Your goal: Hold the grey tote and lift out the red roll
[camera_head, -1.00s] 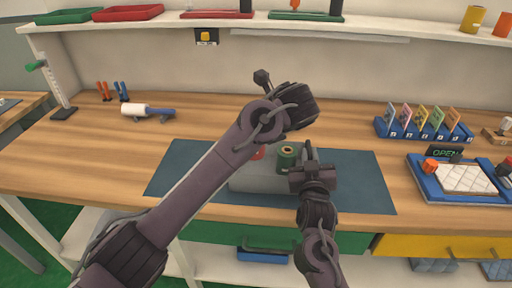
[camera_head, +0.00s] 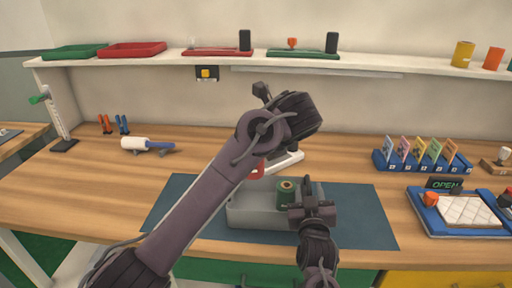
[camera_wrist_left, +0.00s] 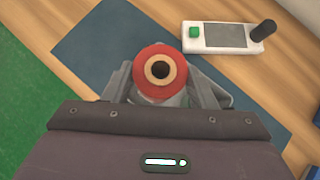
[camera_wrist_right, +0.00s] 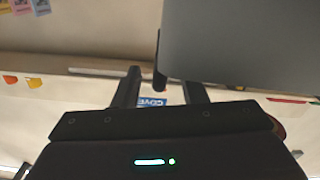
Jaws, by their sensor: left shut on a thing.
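The grey tote (camera_head: 250,217) stands on the dark blue mat, partly hidden by my left arm in the head view. A green roll (camera_head: 287,193) stands in it. The red roll (camera_head: 256,170) shows behind my left forearm. In the left wrist view, my left gripper (camera_wrist_left: 162,88) is shut around the red roll (camera_wrist_left: 162,55), whose round end and dark core face the camera. My right gripper (camera_head: 311,207) is at the tote's right wall. In the right wrist view its fingers (camera_wrist_right: 162,88) are apart, with a grey wall close at upper right; I see no clear grip.
A white device (camera_wrist_left: 215,38) with a green button and black handle lies behind the tote. A lint roller (camera_head: 140,144) lies at left. A blue card rack (camera_head: 420,163) and a blue tray (camera_head: 425,218) stand at right. The mat (camera_head: 365,215) is clear right of the tote.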

